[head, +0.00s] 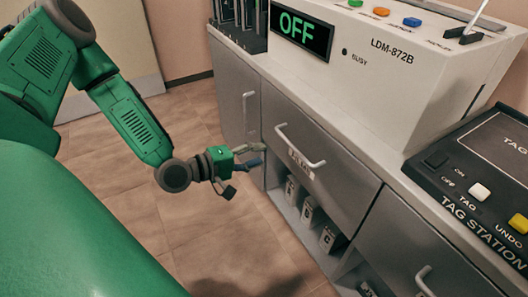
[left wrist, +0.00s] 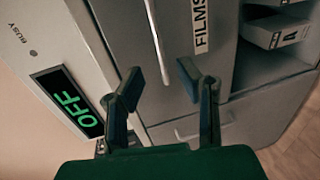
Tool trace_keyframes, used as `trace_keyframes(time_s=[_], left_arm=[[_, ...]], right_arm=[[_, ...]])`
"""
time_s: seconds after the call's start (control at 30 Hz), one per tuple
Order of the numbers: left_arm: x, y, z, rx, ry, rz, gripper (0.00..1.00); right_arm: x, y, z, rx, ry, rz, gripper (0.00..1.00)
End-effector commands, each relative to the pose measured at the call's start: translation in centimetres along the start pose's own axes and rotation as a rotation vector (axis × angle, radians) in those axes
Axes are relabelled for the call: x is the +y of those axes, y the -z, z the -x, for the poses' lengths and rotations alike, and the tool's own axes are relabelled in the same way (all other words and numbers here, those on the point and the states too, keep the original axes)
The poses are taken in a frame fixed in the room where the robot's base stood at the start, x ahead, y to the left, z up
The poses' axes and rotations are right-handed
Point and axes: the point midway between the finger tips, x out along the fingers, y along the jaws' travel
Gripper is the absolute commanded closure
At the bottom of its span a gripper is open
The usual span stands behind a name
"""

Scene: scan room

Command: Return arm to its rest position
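My left arm is green and comes in from the left in the head view. My left gripper (head: 250,157) is in front of the grey cabinet, near the FILMS drawer (head: 300,145) and its handle. In the left wrist view its two dark fingers (left wrist: 158,90) are spread apart with nothing between them. The drawer handle (left wrist: 158,40) lies beyond the fingers, and I see no contact. The FILMS drawer looks shut. My right gripper is not in view.
A white LDM-872B machine (head: 400,75) with an OFF display (head: 301,28) stands on the counter. A dark tag station (head: 475,175) is at right. Film boxes (head: 309,208) sit on an open shelf under the drawer. The tiled floor (head: 130,205) left of the cabinet is clear.

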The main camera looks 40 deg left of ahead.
Motion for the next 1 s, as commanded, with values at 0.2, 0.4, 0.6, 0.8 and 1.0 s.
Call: trace_keyframes(time_s=[0.2,0.4,0.6,0.8,1.0], left_arm=[[0.0,0.0,0.0,0.0,0.0,0.0,0.69],[0.0,0.0,0.0,0.0,0.0,0.0,0.69],[-0.4,-1.3,-0.2,-0.029,0.058,-0.038,0.69],[-3.3,-7.3,0.7,-0.179,0.351,-0.255,0.69],[-7.0,-12.6,6.0,-0.407,0.702,-0.571,0.69]], right_arm=[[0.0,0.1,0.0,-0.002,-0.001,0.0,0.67],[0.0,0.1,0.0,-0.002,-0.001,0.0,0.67],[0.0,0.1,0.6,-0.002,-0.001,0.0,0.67],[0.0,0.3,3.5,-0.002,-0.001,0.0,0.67],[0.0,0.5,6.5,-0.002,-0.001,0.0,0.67]])
